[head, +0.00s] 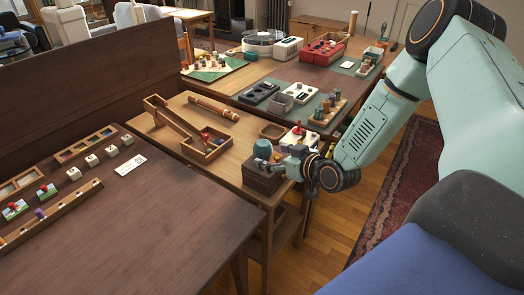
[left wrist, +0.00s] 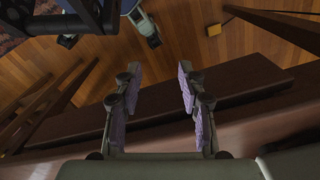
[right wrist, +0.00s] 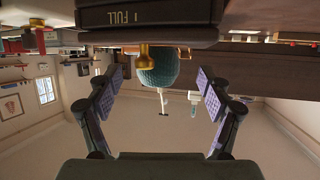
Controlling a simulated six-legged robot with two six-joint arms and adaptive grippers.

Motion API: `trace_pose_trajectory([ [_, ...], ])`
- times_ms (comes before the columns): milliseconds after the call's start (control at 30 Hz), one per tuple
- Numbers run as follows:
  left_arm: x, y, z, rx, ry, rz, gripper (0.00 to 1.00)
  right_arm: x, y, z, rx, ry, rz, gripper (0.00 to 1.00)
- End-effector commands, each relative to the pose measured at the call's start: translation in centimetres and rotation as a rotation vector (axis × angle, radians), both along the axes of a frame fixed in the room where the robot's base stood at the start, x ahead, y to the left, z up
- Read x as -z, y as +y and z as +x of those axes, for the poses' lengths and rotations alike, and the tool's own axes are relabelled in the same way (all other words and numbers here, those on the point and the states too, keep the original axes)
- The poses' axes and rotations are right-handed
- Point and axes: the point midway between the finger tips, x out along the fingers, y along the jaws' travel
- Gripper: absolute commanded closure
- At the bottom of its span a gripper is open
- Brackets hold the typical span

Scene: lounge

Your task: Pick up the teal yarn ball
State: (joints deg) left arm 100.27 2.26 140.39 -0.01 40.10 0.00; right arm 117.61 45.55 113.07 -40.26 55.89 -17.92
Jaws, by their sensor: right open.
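The teal yarn ball (head: 262,149) sits on top of a dark wooden box (head: 260,181) at the near right corner of the light wooden table. My right gripper (head: 286,165) is just right of the ball, at about the box's top. In the right wrist view, which is upside down, the ball (right wrist: 160,68) shows between the two spread fingers of the right gripper (right wrist: 154,84); I cannot tell if they reach around it. A brass piece (right wrist: 144,55) partly covers the ball there.
A wooden tray (head: 207,146) and a small dish (head: 272,131) lie left of and behind the box. A white board with a red piece (head: 298,137) is close to the right gripper. A dark table (head: 150,220) fills the left front.

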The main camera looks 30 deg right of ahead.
Motion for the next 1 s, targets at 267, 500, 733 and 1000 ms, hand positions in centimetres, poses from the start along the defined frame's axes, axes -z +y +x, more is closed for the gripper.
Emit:
trace_pose_trajectory([
  [267, 1.3, 0.0, 0.0, -0.001, 0.0, 0.0, 0.6, 0.7, 0.2, 3.6, -0.005, -0.002, -0.004, 0.21],
  [500, 1.8, 0.0, 0.0, 0.0, 0.0, 0.0, 0.6, 1.4, 0.4, 5.4, -0.004, 0.001, 0.0, 0.21],
  [733, 1.7, 0.0, 0.0, -0.001, 0.0, 0.0, 0.6, 1.3, 0.3, 5.5, -0.004, 0.001, 0.0, 0.21],
  [1000, 1.7, 0.0, 0.0, -0.001, 0.0, 0.0, 0.6, 1.3, 0.3, 5.5, -0.004, 0.0, 0.001, 0.44],
])
